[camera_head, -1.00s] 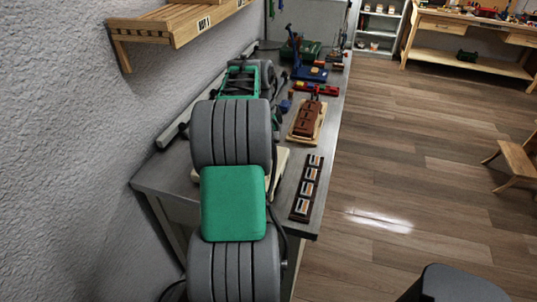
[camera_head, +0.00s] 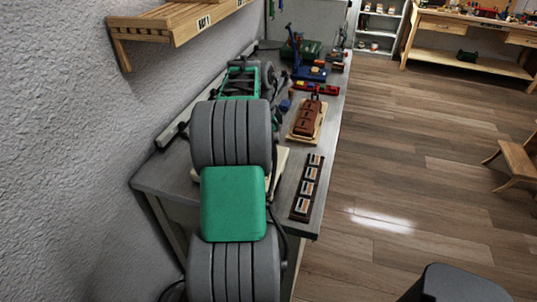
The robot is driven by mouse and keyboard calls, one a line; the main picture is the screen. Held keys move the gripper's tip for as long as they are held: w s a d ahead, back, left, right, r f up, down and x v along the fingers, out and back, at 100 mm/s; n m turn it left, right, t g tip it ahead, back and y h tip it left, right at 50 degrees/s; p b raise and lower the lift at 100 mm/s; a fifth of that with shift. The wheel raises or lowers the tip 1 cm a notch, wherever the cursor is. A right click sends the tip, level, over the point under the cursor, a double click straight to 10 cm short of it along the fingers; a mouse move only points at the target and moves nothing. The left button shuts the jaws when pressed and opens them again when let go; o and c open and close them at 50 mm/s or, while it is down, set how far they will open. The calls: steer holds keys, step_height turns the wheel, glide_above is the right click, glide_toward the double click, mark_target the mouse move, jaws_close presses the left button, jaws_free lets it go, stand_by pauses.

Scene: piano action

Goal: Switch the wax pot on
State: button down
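I cannot surely pick out the wax pot or its switch; it may be hidden behind my arm or too small to tell. My green and grey arm reaches up the picture over the left part of the long grey workbench (camera_head: 160,178). My gripper cannot be made out; the arm's far end is seen from behind, among dark shapes on the bench. Whether the gripper is open or shut does not show.
A dark strip with several orange and white pieces (camera_head: 307,187) lies at the bench's near right. Beyond it is a brown block on a pale board (camera_head: 308,120), then a red item (camera_head: 315,89) and a blue device (camera_head: 309,73). A wooden shelf (camera_head: 185,22) juts from the wall.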

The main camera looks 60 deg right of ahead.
steer(key=shift+f+b, duration=0.5)
steer(key=shift+f, duration=0.15)
step_height(320, 180, up, 7)
steer(key=p, duration=0.5)
steer(key=shift+r+p, duration=0.1)
steer(key=shift+p, duration=0.2)
stand_by(0.4)
